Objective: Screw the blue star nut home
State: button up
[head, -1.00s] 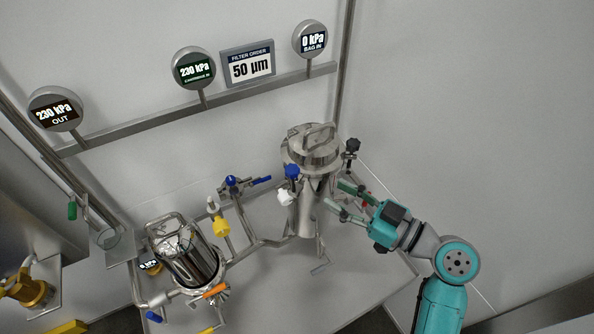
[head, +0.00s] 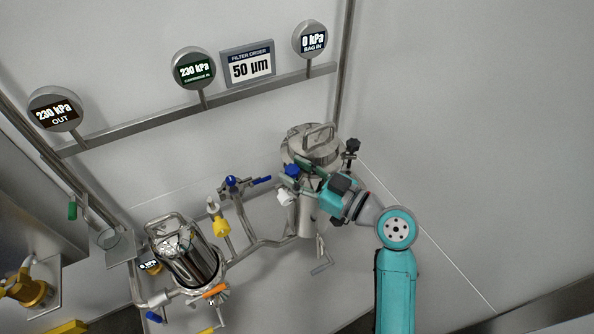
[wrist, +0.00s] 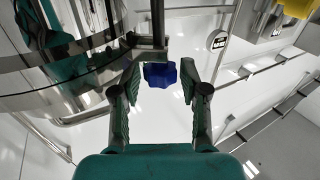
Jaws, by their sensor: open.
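The blue star nut (head: 292,171) is on the front left of the lidded steel filter vessel (head: 317,212). In the wrist view the blue star nut (wrist: 160,75) sits at the end of a dark metal rod (wrist: 157,28). My gripper (head: 294,176) has reached across the vessel's front to the nut. In the wrist view my gripper (wrist: 160,84) is open, one finger on each side of the nut. A gap shows between each finger and the nut. The nut's thread is hidden.
A white star nut (head: 285,198) is just below the gripper, and a black one (head: 352,146) is on the vessel's right. The steel lid with its handle (head: 319,135) is close above. A blue-handled valve (head: 233,182) and pipes stand left.

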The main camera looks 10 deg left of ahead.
grip_shut()
jog(key=shift+s+a+m+t+h, duration=0.1)
jog(key=shift+m+t+h, duration=0.3)
jog(key=shift+t, duration=0.1)
jog(key=shift+s+a+m+t+h, duration=0.15)
jog(key=shift+m+t+h, duration=1.7)
jog(key=shift+t, duration=0.35)
jog(key=shift+s+a+m+t+h, duration=0.1)
jog(key=shift+a+m+t+h, duration=0.1)
jog(key=shift+m+t+h, duration=1.2)
jog(key=shift+a+m+t+h, duration=0.15)
jog(key=shift+m+t+h, duration=0.45)
jog(key=shift+m+h, duration=1.4)
jog(key=m+h, duration=0.1)
jog(key=h, duration=0.2)
jog(key=m+h, duration=0.2)
jog(key=h, duration=0.2)
jog(key=m+h, duration=0.2)
jog(key=h, duration=0.1)
jog(key=shift+a+g, duration=0.3)
jog(key=m+g+h, duration=0.1)
jog(key=m+h, duration=0.1)
jog(key=h, duration=0.1)
jog(key=m+g+h, duration=0.2)
jog(key=m+h, duration=0.1)
jog(key=shift+w+a+g+h, duration=0.1)
jog(key=shift+w+g+h, duration=0.1)
jog(key=shift+g+h, duration=0.15)
jog(key=shift+f+m, duration=0.1)
jog(key=shift+m, duration=0.15)
